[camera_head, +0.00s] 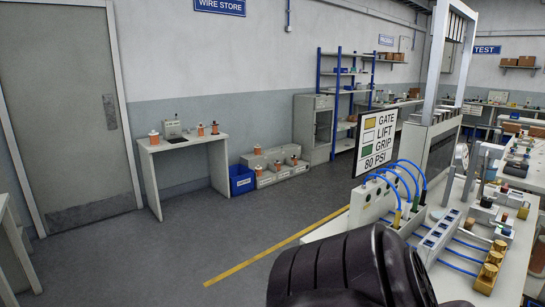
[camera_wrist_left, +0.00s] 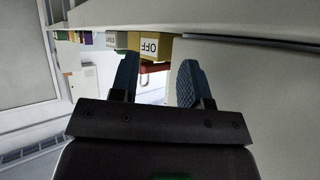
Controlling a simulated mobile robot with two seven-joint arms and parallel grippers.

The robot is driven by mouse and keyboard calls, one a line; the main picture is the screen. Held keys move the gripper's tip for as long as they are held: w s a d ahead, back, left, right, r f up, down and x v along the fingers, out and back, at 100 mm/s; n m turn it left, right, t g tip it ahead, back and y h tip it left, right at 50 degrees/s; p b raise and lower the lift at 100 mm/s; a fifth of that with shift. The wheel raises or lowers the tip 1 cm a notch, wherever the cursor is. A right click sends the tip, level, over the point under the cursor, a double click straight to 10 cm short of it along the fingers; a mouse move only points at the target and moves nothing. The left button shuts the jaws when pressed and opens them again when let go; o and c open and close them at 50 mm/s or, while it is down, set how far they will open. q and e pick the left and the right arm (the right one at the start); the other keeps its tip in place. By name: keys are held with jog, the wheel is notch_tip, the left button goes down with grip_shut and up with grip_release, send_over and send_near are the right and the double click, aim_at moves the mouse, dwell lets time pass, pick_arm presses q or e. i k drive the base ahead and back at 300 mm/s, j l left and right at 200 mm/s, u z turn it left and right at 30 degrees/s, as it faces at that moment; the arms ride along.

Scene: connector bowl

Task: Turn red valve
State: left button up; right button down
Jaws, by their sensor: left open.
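In the left wrist view my left gripper (camera_wrist_left: 159,63) is open, its two dark fingers apart with nothing held between them. A red-orange part (camera_wrist_left: 157,69) shows between the fingers, beyond them and under a yellow block with a white OFF label (camera_wrist_left: 149,46). It may be the red valve, but it is mostly hidden and its shape and turn cannot be told. No red valve can be made out in the head view. There a black part of my own arm fills the bottom middle, and no fingertips show. My right gripper is in neither view.
A white side table (camera_head: 180,150) and blue bin (camera_head: 242,180) stand by the far wall. The grey floor (camera_head: 150,245) at left is clear.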

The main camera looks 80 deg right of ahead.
aim_at(505, 188)
jog(key=j+z, duration=0.2)
jog(key=z, duration=3.85)
jog(key=i+l+z, duration=0.7)
jog(key=z, duration=0.15)
jog(key=i+l+z, duration=0.25)
jog(key=i, duration=0.35)
jog(key=i+z, duration=0.25)
jog(key=i, duration=0.3)
jog(key=i+u, duration=0.45)
jog(key=i+l+u, duration=0.25)
jog(key=i+u, duration=0.45)
jog(key=u, duration=0.15)
jog(key=i+l+u, duration=0.1)
jog(key=u, duration=0.25)
jog(key=i+l+u, duration=0.2)
jog(key=u, duration=0.2)
jog(key=i, duration=0.1)
